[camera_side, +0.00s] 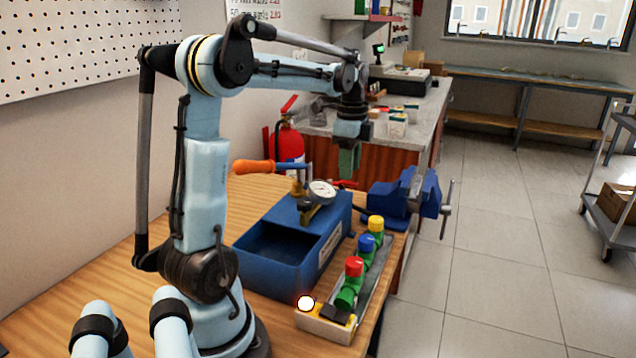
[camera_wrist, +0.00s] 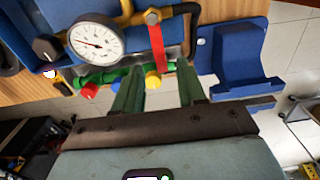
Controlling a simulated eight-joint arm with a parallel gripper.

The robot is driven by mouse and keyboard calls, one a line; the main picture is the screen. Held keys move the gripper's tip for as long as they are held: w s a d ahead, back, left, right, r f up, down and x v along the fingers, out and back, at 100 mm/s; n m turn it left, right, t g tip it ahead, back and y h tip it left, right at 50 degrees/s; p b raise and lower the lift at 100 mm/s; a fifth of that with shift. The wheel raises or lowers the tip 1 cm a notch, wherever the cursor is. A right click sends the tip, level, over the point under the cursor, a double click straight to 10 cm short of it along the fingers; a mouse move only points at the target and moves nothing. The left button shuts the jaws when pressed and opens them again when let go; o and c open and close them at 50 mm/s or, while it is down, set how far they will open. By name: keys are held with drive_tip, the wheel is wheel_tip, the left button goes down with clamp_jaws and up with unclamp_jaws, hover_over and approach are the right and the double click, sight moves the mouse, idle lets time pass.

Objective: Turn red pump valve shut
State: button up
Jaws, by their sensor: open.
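The blue pump box (camera_side: 300,270) stands on the wooden bench with a round gauge (camera_side: 321,191) and an orange-handled lever (camera_side: 254,167). In the wrist view, a flat red lever (camera_wrist: 157,48) extends from a brass fitting (camera_wrist: 152,17) beside the gauge (camera_wrist: 95,40); it looks like the red pump valve. Its exact angle to the pipe is hard to tell. My gripper (camera_side: 348,173) is above the bench behind the gauge, pointing down. In the wrist view, its green fingers (camera_wrist: 160,75) are apart and empty, with the red lever's end in line with the gap.
A rack in front holds green-bodied valves with red (camera_side: 354,266), blue (camera_side: 367,242) and yellow (camera_side: 375,223) caps. A lit button (camera_side: 306,303) is at its near end. A blue vise (camera_side: 408,197) stands right of my gripper. A fire extinguisher (camera_side: 287,143) is behind the bench.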

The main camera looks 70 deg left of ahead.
sight(351, 184)
wheel_tip(351, 184, up, 9)
idle(0.4)
drive_tip(key=shift+r, duration=0.1)
drive_tip(key=s+d+f+n+t, duration=0.1)
drive_tip(key=d+f+n+t, duration=0.1)
drive_tip(key=d, duration=0.6)
drive_tip(key=s+d+f+n+t, duration=0.2)
drive_tip(key=d+f+n, duration=0.2)
drive_tip(key=d+f, duration=0.2)
drive_tip(key=s+d+f+n+t, duration=0.1)
drive_tip(key=d+f+n+t, duration=0.2)
drive_tip(key=d, duration=0.7)
drive_tip(key=shift+s+d+f, duration=0.15)
drive_tip(key=shift+s+f, duration=0.15)
drive_tip(key=shift+f, duration=0.45)
